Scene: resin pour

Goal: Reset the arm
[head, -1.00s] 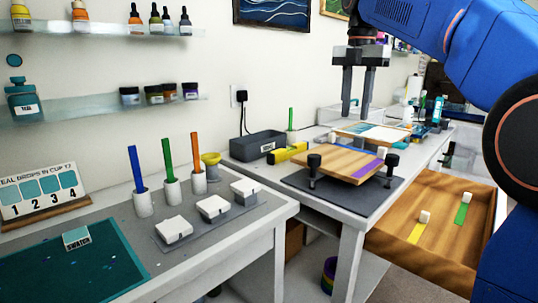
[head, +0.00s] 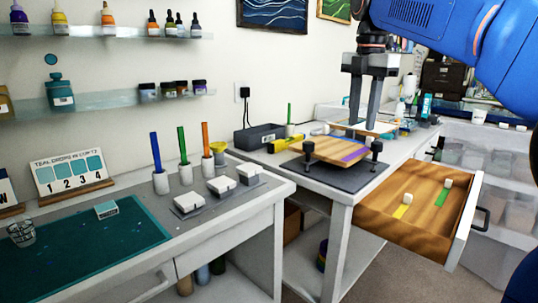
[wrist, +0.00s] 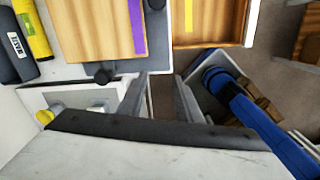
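My arm (head: 450,45) reaches in from the upper right of the head view, with its blue links bent. My gripper (head: 362,125) points down above the right-hand worktable, and its two grey fingers are apart with nothing between them. In the wrist view my gripper (wrist: 162,80) also shows two separated fingers with an empty gap. The fingers partly cover the things behind them in the head view.
A wooden board (head: 338,149) with a purple stripe rests on a dark mat (head: 352,178). An open wooden drawer (head: 428,215) juts out right. Three colored sticks stand in white holders on the left table (head: 225,240). A cup (head: 22,234) stands at far left.

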